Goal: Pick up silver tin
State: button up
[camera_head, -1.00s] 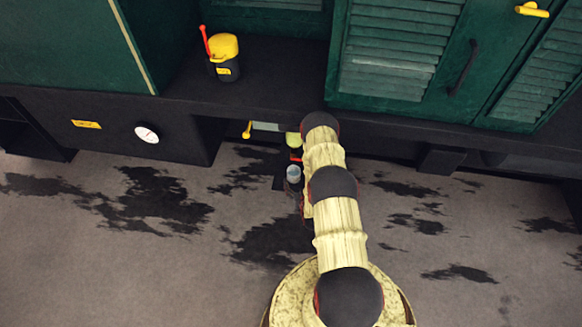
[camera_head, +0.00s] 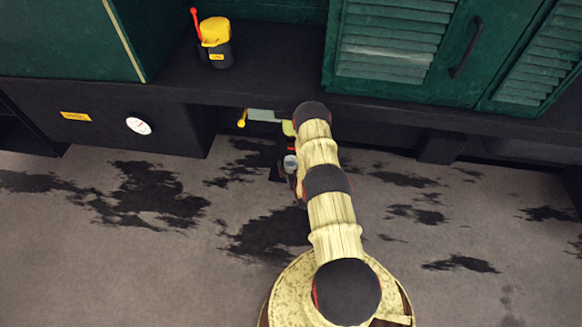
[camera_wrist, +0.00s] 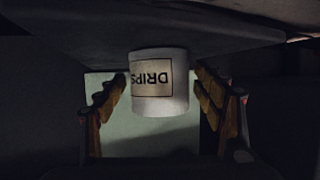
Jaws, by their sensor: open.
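The silver tin (camera_wrist: 158,90) is a short pale cylinder in the wrist view. Its cream label reads DRIPS upside down in the picture. The tin's upper picture end meets a dark flat surface (camera_wrist: 150,25). My gripper (camera_wrist: 160,80) is open, with one yellow-brown and dark finger on each side of the tin. Gaps show between the fingers and the tin, and I see no contact. In the head view my arm hides much of the area under the dark ledge. A small grey-white round shape shows beside my arm there, but I cannot tell what it is.
A pale panel (camera_wrist: 115,145) lies behind the tin in the wrist view. In the head view, a black canister with a yellow top (camera_head: 216,45) stands on the dark ledge (camera_head: 270,75). Green louvred cabinets (camera_head: 385,50) rise behind. The stained floor (camera_head: 120,260) is open at left.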

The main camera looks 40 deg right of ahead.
jog(key=shift+c, duration=1.2)
jog(key=c, duration=1.1)
jog(key=shift+c, duration=0.3)
jog(key=shift+r, duration=0.15)
